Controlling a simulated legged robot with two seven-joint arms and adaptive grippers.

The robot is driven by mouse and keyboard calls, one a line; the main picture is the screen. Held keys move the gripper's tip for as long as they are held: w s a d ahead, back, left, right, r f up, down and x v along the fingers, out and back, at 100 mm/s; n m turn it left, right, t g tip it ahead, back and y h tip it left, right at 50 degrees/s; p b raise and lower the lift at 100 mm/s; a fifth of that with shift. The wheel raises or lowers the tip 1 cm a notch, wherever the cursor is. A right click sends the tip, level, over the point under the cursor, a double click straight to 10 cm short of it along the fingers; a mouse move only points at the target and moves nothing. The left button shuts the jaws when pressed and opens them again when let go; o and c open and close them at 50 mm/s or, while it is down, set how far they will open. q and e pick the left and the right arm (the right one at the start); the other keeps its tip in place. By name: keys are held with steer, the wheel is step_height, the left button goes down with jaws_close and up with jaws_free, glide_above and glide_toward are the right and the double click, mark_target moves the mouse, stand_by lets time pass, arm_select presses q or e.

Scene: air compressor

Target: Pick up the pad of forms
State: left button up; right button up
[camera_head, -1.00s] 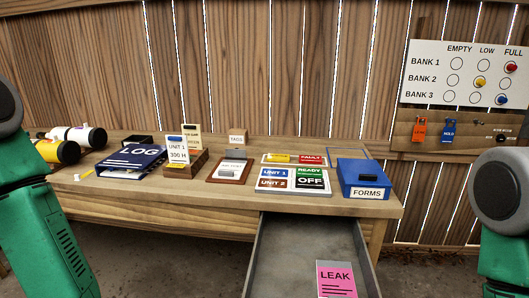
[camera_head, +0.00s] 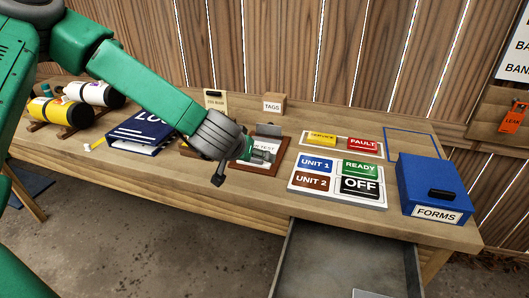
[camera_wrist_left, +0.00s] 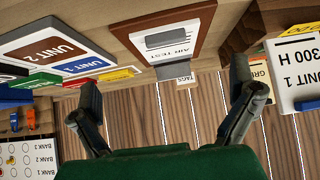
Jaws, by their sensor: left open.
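A blue box labelled FORMS (camera_head: 430,185) sits closed at the right end of the bench, with a dark handle on its lid. A brown clipboard with a white AIR TEST sheet (camera_head: 262,143) lies mid-bench; the sheet also shows in the wrist view (camera_wrist_left: 168,40). My left gripper (camera_head: 240,165) hangs over the clipboard's near left side and partly hides it. In the wrist view my left gripper (camera_wrist_left: 165,80) has its two fingers wide apart, with nothing between them. No separate pad marked forms is visible. My right gripper is out of view.
An open grey drawer (camera_head: 345,262) juts out below the bench front. Left of the clipboard are a blue LOG binder (camera_head: 140,130) and cylinders (camera_head: 95,93). The status board (camera_head: 335,180) lies between clipboard and FORMS box. A TAGS block (camera_head: 274,105) stands behind.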

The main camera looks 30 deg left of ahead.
mark_target(252, 160)
arm_select(q)
steer(key=x, duration=0.3)
steer(key=shift+a+f, duration=0.25)
steer(key=shift+w+a+f+b, duration=0.3)
steer(key=shift+w+a+f, duration=0.1)
steer(key=shift+a, duration=0.05)
steer(key=b+x, duration=0.1)
steer(key=x, duration=0.3)
steer(key=shift+d+f, duration=0.15)
steer(key=shift+f, duration=0.2)
steer(key=shift+w, duration=0.2)
steer(key=shift+s, duration=0.1)
steer(key=shift+c, duration=0.8)
steer(key=shift+f, duration=0.1)
steer(key=c, duration=1.1)
